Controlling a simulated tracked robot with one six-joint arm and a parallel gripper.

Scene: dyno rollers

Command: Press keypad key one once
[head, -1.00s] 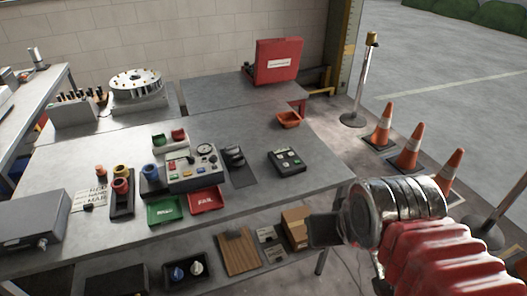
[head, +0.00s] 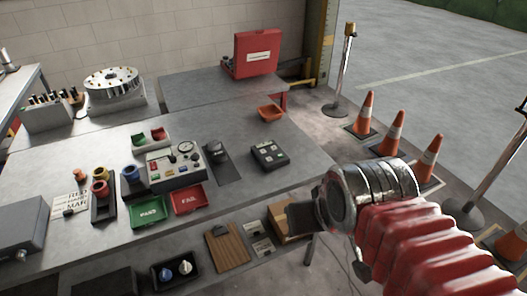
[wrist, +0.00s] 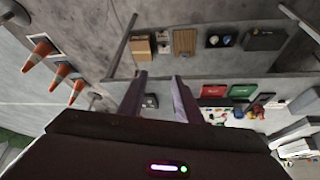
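The keypad (head: 268,156) is a small dark box with a few light and green keys on top, lying on the grey workbench near its right edge. The key markings are too small to read. My gripper (head: 300,217) is at the right of the head view, in front of the bench's right edge, apart from the keypad. In the wrist view the two fingers (wrist: 159,77) stand apart with nothing held. The keypad shows between them there, farther off (wrist: 151,101), partly hidden by a finger.
Left of the keypad are a control panel (head: 176,168), a green tray (head: 150,212) and a red tray (head: 187,199). A lower shelf holds a clipboard (head: 227,248) and boxes. Orange cones (head: 390,139) stand on the floor at right.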

